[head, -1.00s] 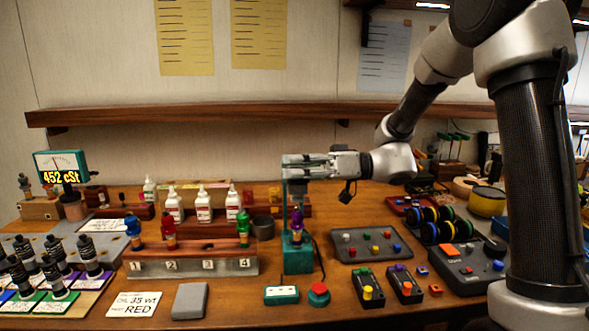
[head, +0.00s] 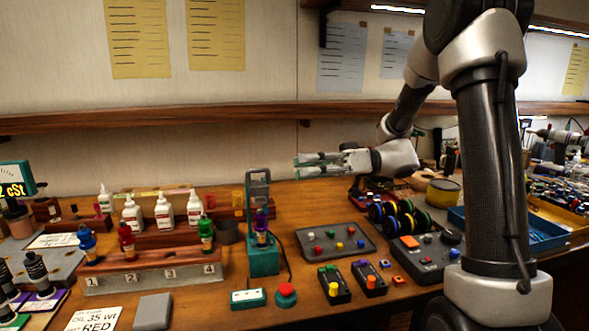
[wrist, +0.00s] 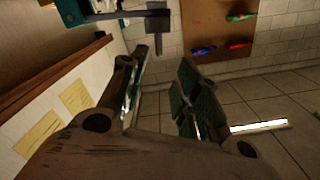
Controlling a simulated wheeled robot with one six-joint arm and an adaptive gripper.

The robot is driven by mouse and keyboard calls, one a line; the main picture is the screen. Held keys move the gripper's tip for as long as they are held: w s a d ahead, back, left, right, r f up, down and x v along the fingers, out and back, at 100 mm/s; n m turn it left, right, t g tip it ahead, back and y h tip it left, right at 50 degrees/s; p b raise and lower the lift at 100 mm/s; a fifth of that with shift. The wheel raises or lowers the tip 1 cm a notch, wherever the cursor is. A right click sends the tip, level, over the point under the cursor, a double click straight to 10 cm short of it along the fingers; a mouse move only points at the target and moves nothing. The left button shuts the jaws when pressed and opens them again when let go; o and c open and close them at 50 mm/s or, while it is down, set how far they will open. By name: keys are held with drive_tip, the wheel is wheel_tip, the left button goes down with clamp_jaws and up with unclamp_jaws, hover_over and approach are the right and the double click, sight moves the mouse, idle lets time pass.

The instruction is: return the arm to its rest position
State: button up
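My arm reaches in from the right in the head view, its upper link (head: 487,165) standing tall at the right. My gripper (head: 297,163) points left and is held above the bench, with nothing between its fingers. It appears just right of the top of the teal stand (head: 264,262), which holds a purple-capped bottle (head: 261,226). In the wrist view my gripper (wrist: 160,85) shows two green-padded fingers with a clear gap between them.
A wooden rack (head: 150,274) with blue, red and green bottles stands left of the stand. A wooden shelf (head: 200,116) runs along the wall behind. Air around the gripper looks free.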

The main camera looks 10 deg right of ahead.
idle(0.3)
drive_tip(key=s+d+f+m+g+h, duration=0.2)
drive_tip(key=s+d+f+m+h, duration=0.65)
drive_tip(key=s+f+m, duration=0.3)
drive_tip(key=s+d+r+m+t+h, duration=0.1)
drive_tip(key=s+d+r+t+h, duration=0.5)
drive_tip(key=s+d+r+h, duration=0.2)
drive_tip(key=shift+s+d+h, duration=0.6)
drive_tip(key=shift+d+h, duration=0.15)
drive_tip(key=shift+d, duration=0.25)
